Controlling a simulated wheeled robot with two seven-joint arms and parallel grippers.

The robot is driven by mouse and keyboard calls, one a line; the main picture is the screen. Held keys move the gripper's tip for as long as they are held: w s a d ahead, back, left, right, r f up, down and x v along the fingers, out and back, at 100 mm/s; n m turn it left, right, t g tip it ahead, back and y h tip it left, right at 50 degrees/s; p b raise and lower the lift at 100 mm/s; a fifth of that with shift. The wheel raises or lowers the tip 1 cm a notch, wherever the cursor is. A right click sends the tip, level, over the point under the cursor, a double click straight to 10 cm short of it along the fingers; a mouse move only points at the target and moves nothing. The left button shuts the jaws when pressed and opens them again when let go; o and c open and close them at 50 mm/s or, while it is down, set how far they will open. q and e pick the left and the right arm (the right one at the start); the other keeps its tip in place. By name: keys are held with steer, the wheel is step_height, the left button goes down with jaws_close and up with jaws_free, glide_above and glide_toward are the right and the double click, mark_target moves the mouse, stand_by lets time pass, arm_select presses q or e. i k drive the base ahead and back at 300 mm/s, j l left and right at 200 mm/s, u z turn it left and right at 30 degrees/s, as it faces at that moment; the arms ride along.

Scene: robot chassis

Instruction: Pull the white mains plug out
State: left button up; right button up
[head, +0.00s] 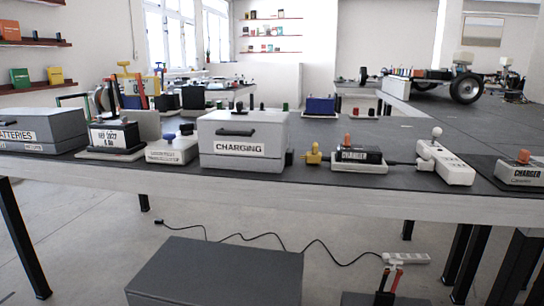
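A white power strip (452,168) lies on the dark tabletop, right of centre and close to the front edge. A white plug with a round white knob on top (436,134) appears to stand at its far left end; how deep it sits in the socket is too small to tell. A dark cable (400,162) runs from the plug end leftward to a black block labelled CHARGER (358,155) on a white base with an orange knob. Neither of my grippers is in view.
A grey CHARGING box (242,140) stands left of the charger. A CHARGED unit (521,172) stands right of the strip. A second white strip (406,259) with a black cable lies on the floor below.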

mark_target(424, 164)
steer(key=z, duration=1.2)
